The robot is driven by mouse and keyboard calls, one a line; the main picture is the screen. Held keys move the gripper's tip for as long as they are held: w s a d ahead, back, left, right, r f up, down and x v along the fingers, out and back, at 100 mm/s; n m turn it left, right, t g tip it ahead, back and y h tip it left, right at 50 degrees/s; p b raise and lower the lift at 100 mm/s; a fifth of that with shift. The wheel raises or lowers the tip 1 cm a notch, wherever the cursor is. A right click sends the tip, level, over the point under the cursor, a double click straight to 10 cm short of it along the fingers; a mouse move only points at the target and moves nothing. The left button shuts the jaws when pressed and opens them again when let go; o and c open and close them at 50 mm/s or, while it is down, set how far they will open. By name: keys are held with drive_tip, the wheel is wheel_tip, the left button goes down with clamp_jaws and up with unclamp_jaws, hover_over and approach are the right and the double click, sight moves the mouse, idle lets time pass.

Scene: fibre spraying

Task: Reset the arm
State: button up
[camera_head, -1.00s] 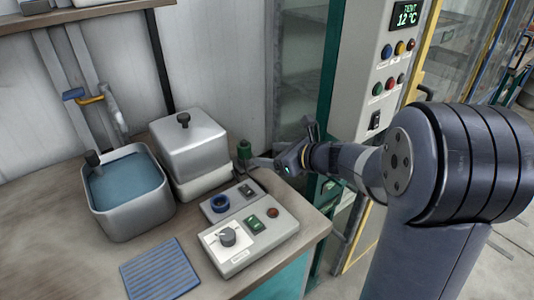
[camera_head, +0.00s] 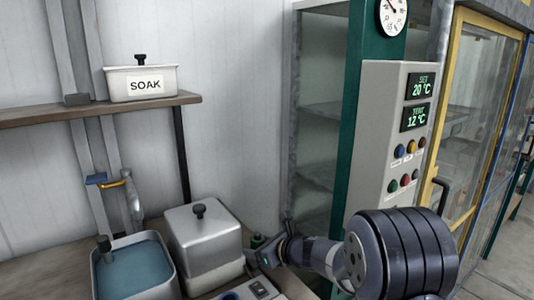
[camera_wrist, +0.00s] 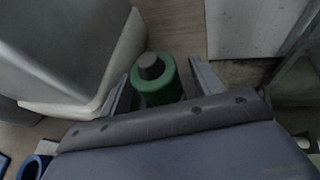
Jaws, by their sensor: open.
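My gripper (camera_wrist: 158,90) is open in the wrist view. Its two fingers stand apart on either side of a green cylinder with a dark grey top (camera_wrist: 155,82); I cannot tell whether they touch it. In the head view my arm reaches in from the lower right, with its end beside the metal box and the small green cylinder (camera_head: 257,240). The fingertips are hard to make out there.
A lidded metal box (camera_head: 205,235) and a basin of blue liquid (camera_head: 135,268) stand on the bench. A shelf (camera_head: 40,115) holds a SOAK container (camera_head: 142,82). A control panel (camera_head: 400,140) reading 20 °C and 12 °C stands right of the bench.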

drive_tip(key=shift+s+d+r, duration=0.1)
drive_tip(key=shift+d+r, duration=0.05)
drive_tip(key=shift+r, duration=0.5)
drive_tip(key=shift+f, duration=0.1)
